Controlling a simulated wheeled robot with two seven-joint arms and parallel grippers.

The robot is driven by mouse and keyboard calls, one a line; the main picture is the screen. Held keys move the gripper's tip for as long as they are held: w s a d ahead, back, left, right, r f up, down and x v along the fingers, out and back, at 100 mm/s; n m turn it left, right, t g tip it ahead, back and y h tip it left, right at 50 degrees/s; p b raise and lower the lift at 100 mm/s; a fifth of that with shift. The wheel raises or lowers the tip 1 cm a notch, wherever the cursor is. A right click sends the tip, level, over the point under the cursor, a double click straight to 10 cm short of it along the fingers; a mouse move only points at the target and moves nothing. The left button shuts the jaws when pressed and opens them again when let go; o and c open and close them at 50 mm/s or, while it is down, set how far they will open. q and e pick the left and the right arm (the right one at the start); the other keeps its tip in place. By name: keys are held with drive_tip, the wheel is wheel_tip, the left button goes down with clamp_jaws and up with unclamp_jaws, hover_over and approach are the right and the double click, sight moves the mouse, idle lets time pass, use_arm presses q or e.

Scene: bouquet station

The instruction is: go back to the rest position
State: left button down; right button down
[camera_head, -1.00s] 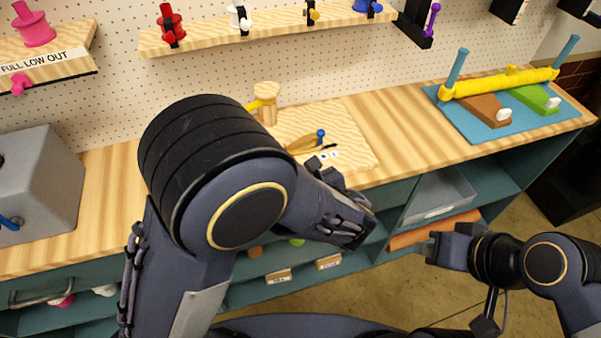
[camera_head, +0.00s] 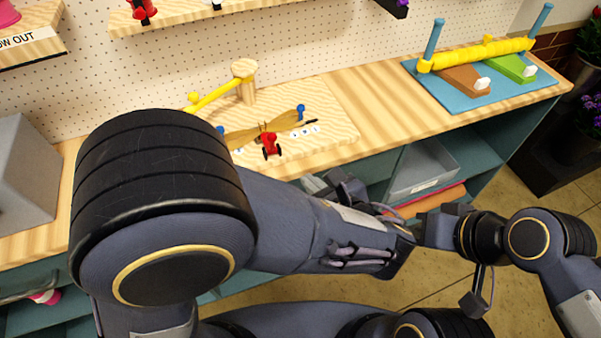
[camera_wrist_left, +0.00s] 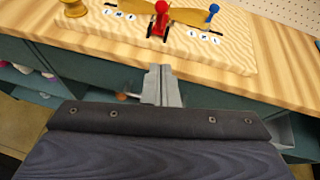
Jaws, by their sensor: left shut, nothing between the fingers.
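My left arm crosses the front of the head view. My left gripper (camera_head: 318,185) is partly hidden by its own wrist, in front of the workbench edge. In the left wrist view its fingers (camera_wrist_left: 162,75) are shut with nothing between them, just short of the bench edge and pointing at the board. My right gripper (camera_head: 432,230) is at the lower right of the head view, off the bench in front of the shelves, close to my left wrist. Its finger gap is not clear.
The bench (camera_head: 385,110) carries a wooden board (camera_head: 335,100) with a red clip (camera_head: 270,145), a blue mat (camera_head: 455,98) with a yellow roller (camera_head: 475,54), and a grey box (camera_head: 22,175). A grey bin (camera_head: 425,170) sits on the shelf below. Floor is open at lower right.

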use_arm(q)
drive_tip(key=shift+s+d+r, duration=0.15)
drive_tip(key=shift+s, duration=0.15)
idle(0.4)
drive_tip(key=s+a+n+g+h, duration=0.25)
drive_tip(key=a+n+g, duration=0.85)
drive_tip(key=a, duration=0.8)
drive_tip(key=s+a+r+n+t+h, duration=0.1)
drive_tip(key=s+a+n+t+h, duration=0.1)
drive_tip(key=n, duration=0.8)
drive_tip(key=s+a+r+n+t+h, duration=0.1)
drive_tip(key=s+a+n+t+h, duration=0.2)
drive_tip(key=s+n, duration=0.4)
drive_tip(key=a+n+h, duration=0.1)
drive_tip(key=n+h, duration=0.1)
drive_tip(key=n, duration=0.1)
drive_tip(key=shift+n, duration=0.3)
drive_tip(key=shift+r, duration=0.1)
